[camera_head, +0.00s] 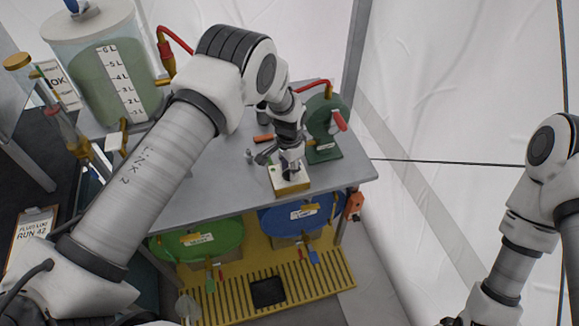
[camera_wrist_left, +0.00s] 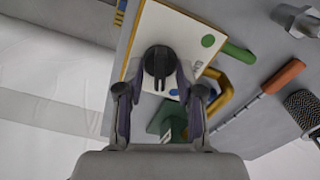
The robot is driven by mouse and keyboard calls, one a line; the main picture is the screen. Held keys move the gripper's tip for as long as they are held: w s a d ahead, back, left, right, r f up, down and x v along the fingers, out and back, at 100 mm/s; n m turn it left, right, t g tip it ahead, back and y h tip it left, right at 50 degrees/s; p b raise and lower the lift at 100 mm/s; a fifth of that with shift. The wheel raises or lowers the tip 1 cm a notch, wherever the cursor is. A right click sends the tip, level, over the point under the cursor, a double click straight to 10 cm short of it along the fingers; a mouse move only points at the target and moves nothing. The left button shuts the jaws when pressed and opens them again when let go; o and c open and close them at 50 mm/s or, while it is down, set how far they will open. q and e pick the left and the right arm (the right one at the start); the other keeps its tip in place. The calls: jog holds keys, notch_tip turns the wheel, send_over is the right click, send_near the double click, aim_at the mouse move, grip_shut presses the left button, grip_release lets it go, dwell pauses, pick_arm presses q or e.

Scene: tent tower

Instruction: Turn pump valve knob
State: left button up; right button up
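A black round knob (camera_wrist_left: 160,62) with a pointer sits on a white panel (camera_wrist_left: 200,40) with a green dot in the left wrist view. In the head view this panel is the top of a small cream and yellow box (camera_head: 291,187) near the table's front edge. My left gripper (camera_wrist_left: 162,88) points at the panel with its fingers apart, one on each side of the knob. Whether the fingertips touch it is unclear. In the head view the left gripper (camera_head: 290,168) is over the box and hides the knob. My right gripper is outside the frames.
A green pump-like unit (camera_head: 325,127) with red handles stands behind the box on the grey table (camera_head: 220,195). A large tank (camera_head: 105,75) of green liquid stands at the back left. Green (camera_head: 200,241) and blue (camera_head: 300,215) drums are below the table.

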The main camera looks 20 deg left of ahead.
pick_arm(q)
grip_shut()
jog(key=shift+f+n+b, duration=0.1)
jog(key=shift+n+b, duration=0.8)
jog(key=shift+n, duration=0.2)
jog(key=n+b, duration=0.1)
jog(key=n, duration=0.1)
jog(key=shift+f+n, duration=0.1)
jog(key=shift+n, duration=0.2)
jog(key=n+b, duration=0.2)
jog(key=n, duration=0.1)
jog(key=shift+n+b, duration=0.45)
jog(key=shift+n, duration=1.45)
jog(key=shift+s, duration=0.1)
jog(key=shift+o, duration=1)
grip_release()
